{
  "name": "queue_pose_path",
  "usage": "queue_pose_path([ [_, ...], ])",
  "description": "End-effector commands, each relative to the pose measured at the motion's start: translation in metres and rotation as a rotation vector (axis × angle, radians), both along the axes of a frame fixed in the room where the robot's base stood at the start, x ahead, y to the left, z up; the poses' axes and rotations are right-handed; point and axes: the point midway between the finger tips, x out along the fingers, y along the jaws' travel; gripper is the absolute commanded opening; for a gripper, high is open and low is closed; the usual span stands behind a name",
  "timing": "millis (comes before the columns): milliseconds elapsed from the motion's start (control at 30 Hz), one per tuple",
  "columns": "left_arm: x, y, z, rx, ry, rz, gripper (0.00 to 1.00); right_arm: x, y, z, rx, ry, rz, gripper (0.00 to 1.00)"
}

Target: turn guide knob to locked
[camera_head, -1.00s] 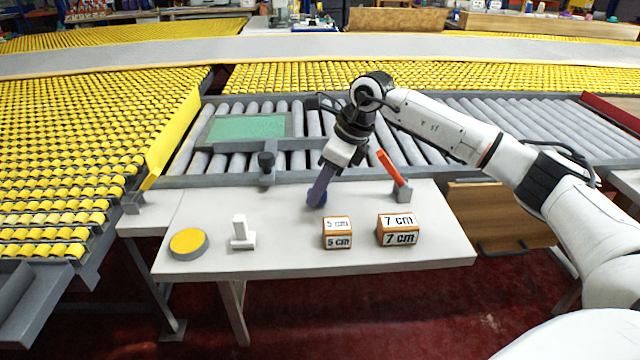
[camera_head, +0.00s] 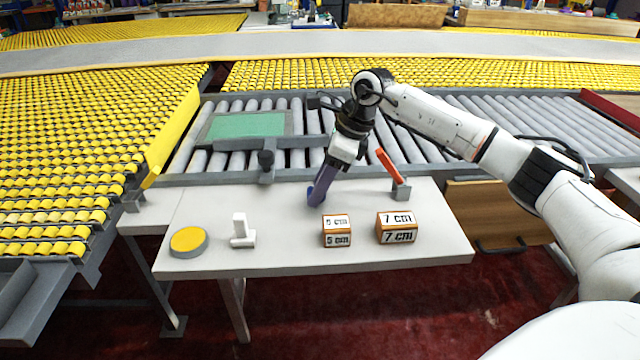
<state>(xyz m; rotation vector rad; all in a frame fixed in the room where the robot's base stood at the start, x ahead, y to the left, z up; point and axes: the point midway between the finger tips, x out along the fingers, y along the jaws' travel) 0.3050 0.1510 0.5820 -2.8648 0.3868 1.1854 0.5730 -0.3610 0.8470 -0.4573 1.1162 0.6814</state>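My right gripper (camera_head: 315,198) reaches in from the right, with purple fingers pointing down at the table, to the right of and nearer than the knob. It does not touch the knob. Its fingers overlap in this view, so its opening is unclear. My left gripper is not in view.
On the white table (camera_head: 290,256) stand a yellow-topped disc (camera_head: 188,241), a white upright piece (camera_head: 241,231), a 5 cm block (camera_head: 337,231) and a 7 cm block (camera_head: 396,228). An orange lever (camera_head: 390,166) rises at the rear right. A green panel (camera_head: 247,125) lies behind the knob.

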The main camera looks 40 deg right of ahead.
Motion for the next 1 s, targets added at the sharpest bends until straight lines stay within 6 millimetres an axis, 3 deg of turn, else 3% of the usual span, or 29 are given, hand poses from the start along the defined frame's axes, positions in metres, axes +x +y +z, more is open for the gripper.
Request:
queue_pose_path([
  [367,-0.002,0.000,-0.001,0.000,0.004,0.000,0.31,0.000,-0.001,0.003,0.001,-0.002,-0.002,0.50],
  [800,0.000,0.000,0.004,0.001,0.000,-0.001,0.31,-0.021,-0.021,0.074,0.001,-0.004,-0.003,0.50],
  [1000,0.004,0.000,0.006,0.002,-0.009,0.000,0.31,-0.027,-0.027,0.093,0.001,-0.001,-0.002,0.50],
])
